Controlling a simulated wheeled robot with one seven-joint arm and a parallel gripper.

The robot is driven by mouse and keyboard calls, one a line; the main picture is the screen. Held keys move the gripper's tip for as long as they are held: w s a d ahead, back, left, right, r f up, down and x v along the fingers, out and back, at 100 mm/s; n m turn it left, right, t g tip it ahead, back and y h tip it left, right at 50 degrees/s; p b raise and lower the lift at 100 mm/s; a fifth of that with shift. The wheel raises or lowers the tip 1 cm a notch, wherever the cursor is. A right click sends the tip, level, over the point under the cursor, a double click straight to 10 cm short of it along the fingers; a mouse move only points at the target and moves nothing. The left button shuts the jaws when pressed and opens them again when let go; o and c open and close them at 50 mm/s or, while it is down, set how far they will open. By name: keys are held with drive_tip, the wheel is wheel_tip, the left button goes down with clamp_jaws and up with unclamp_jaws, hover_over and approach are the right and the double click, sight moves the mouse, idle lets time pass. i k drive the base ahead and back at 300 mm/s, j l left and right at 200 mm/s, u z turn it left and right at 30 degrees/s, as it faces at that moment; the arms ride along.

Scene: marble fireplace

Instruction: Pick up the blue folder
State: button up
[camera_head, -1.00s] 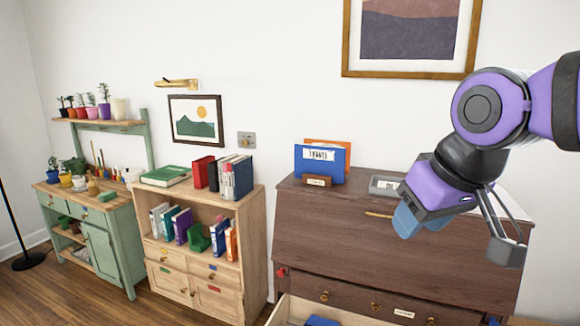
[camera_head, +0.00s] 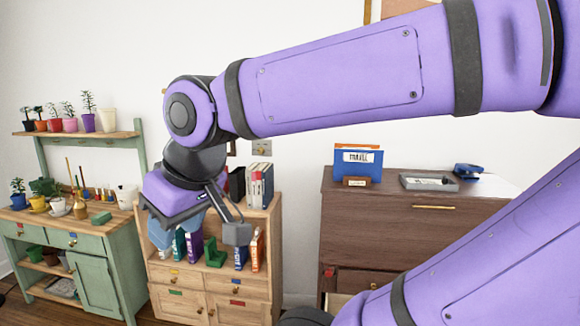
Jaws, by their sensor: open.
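The blue folder (camera_head: 345,169) stands upright on top of the dark wooden cabinet (camera_head: 365,220), with a white label reading roughly "TRAVEL" on its front. An orange folder (camera_head: 358,146) shows just behind it, and a small brown holder with a label (camera_head: 356,182) is at its foot. My gripper (camera_head: 208,232) is open, with nothing seen between its fingers. It hangs in front of the light wooden bookcase, well to the left of the folder and apart from it.
A grey tray (camera_head: 430,182) and a dark blue hole punch or stapler (camera_head: 468,171) lie on the cabinet right of the folder. The bookcase (camera_head: 272,232) holds several books. A green plant bench (camera_head: 100,250) stands far left. My arm crosses above the cabinet.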

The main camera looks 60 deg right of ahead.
sight(347, 161)
drive_tip(key=i+j+z, duration=0.1)
drive_tip(key=i+z, duration=0.15)
drive_tip(key=i, duration=0.35)
drive_tip(key=i+j+z, duration=0.25)
drive_tip(key=i, duration=0.35)
drive_tip(key=i+z, duration=0.15)
drive_tip(key=z, duration=0.3)
drive_tip(key=i+l+z, duration=0.1)
drive_tip(key=z, duration=0.35)
drive_tip(key=i+j+z, duration=0.1)
drive_tip(key=z, duration=0.3)
drive_tip(key=i+j+z, duration=0.1)
drive_tip(key=i+z, duration=0.15)
drive_tip(key=z, duration=0.2)
drive_tip(key=i+z, duration=0.25)
drive_tip(key=z, duration=0.2)
drive_tip(key=i+j+z, duration=0.1)
drive_tip(key=z, duration=0.35)
drive_tip(key=i+j+z, duration=0.2)
drive_tip(key=z, duration=0.2)
drive_tip(key=i+j, duration=0.05)
drive_tip(key=i, duration=0.05)
